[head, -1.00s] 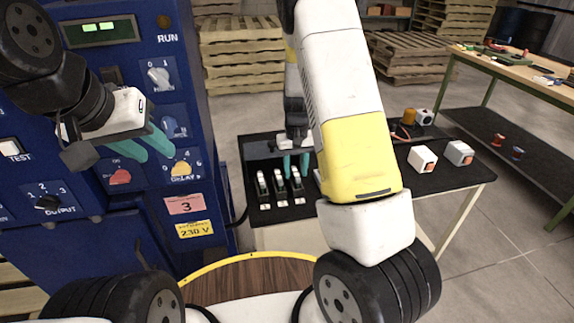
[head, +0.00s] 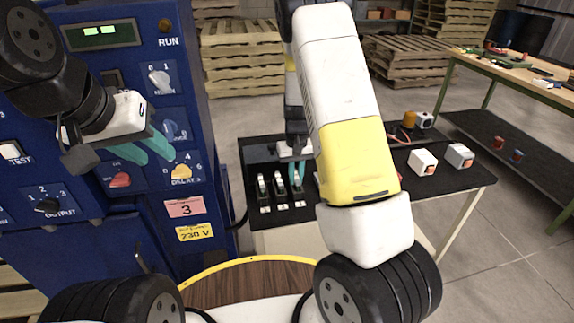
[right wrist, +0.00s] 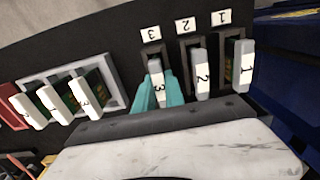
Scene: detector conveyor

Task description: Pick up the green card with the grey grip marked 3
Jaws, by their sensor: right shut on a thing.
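The card with the grey grip marked 3 (right wrist: 157,76) stands upright in the dark slot by the label 3; its green part is mostly hidden. My right gripper (right wrist: 160,98) is shut on it, a teal finger at each side of the grip. In the head view my right gripper (head: 297,172) reaches down to the rightmost of three slots. Cards marked 2 (right wrist: 201,75) and 1 (right wrist: 244,68) stand in the neighbouring slots, apart from the fingers. My left gripper (head: 150,150) is open and empty in front of the blue machine.
The black table (head: 460,180) carries white boxes (head: 422,161). The blue machine (head: 200,120) stands left of the table. A workbench (head: 535,85) is at the right.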

